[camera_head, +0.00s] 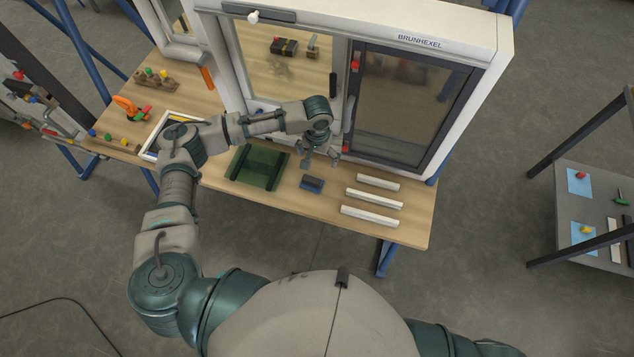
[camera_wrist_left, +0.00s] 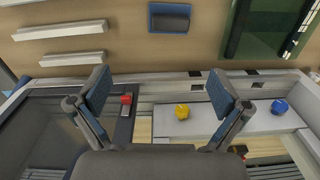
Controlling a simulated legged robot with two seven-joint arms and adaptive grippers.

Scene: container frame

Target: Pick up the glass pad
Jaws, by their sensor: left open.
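A small blue block with a dark top (camera_head: 312,184) lies on the wooden table, and it also shows at the top of the left wrist view (camera_wrist_left: 170,17). A green translucent pane with dark strips (camera_head: 257,167) lies to its left; part of it shows at the top right of the left wrist view (camera_wrist_left: 255,30). I cannot tell for sure which is the glass pad; the blue block is pad-like. My left gripper (camera_head: 320,160) is open and empty, above the table beside the window frame, just beyond the blue block. My right gripper is out of view.
Several white strips (camera_head: 372,199) lie right of the blue block. The white window frame (camera_head: 490,60) stands close behind my left gripper. An orange-handled tool (camera_head: 127,107) and a white-rimmed tray (camera_head: 150,148) are at left. A grey shelf (camera_head: 600,190) stands at right.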

